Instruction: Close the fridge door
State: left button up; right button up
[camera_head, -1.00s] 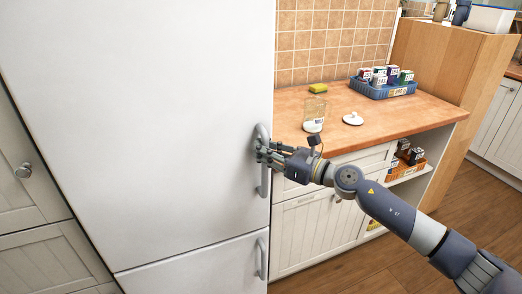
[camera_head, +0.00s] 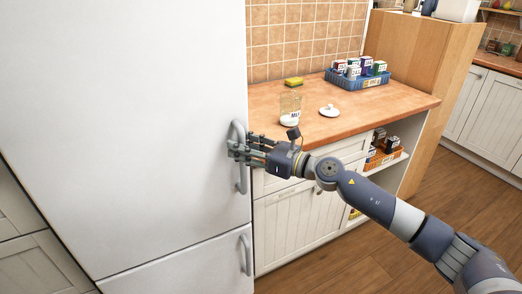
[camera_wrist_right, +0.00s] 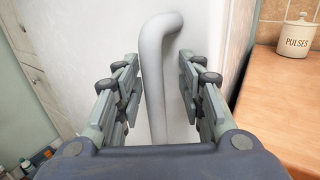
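The white fridge door (camera_head: 120,110) fills the left of the head view, above a lower white door (camera_head: 190,268) with its own handle. Its face looks about in line with the lower one; I cannot tell whether a small gap is left. The vertical grey handle (camera_head: 241,178) is near its right edge. My right gripper (camera_head: 238,148) is at this handle. In the right wrist view the handle (camera_wrist_right: 158,75) stands between the two sets of fingers (camera_wrist_right: 165,90), with space on both sides. The right gripper is open. My left gripper is not in view.
Cabinets stand below. Wooden floor (camera_head: 370,265) is clear at lower right.

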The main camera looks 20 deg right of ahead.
jog(key=v, duration=1.1)
jog(key=shift+s+d, duration=0.3)
